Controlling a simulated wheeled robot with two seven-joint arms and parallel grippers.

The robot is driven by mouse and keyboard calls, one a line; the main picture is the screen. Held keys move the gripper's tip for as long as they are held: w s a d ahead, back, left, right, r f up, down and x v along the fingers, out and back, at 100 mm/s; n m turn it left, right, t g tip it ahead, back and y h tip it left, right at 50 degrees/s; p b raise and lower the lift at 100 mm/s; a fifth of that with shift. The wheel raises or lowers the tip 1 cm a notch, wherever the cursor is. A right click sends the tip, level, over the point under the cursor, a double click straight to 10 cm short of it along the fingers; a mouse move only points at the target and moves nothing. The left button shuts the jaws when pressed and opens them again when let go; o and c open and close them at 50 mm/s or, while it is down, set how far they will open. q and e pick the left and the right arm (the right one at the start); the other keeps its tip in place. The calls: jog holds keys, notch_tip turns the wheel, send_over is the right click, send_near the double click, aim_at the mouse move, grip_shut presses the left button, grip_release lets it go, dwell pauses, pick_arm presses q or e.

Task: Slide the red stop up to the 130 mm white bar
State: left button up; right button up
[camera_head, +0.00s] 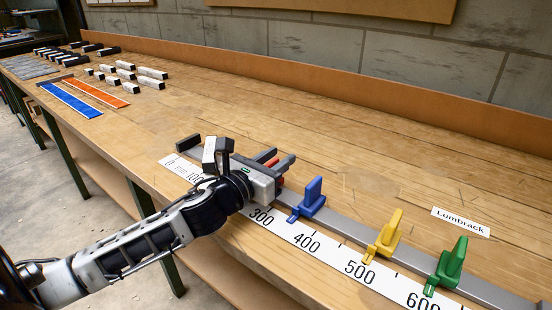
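My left gripper (276,160) is over the grey rail, close to the 300 mark of the white scale (306,239). Parts of the red stop (271,162) show between and beside its fingers; the rest is hidden by the gripper. I cannot tell whether the fingers are pressed on it. A black end block (188,143) stands at the zero end of the rail. My wrist covers part of the rail between, and I see no white bar lying there. Several white bars (152,73) of different lengths lie further back; I cannot tell which is 130 mm. My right gripper is not in view.
A blue stop (308,198), a yellow stop (384,236) and a green stop (448,266) stand along the rail to the right. A blue strip (70,99) and an orange strip (96,92) lie back left. A "Lumbrack" label (460,221) lies behind the rail. The bench behind the rail is mostly clear.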

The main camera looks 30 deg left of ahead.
pick_arm(q)
grip_shut()
jog(key=a, duration=0.8)
jog(key=shift+w, duration=0.3)
grip_release()
jog(key=shift+s+f, duration=0.1)
jog(key=shift+s, duration=0.5)
jog(key=s, duration=1)
jog(key=s+a, duration=0.1)
jog(key=s, duration=0.3)
jog(key=shift+s+a+p, duration=0.1)
jog(key=shift+s+p, duration=0.25)
jog(key=shift+s, duration=0.05)
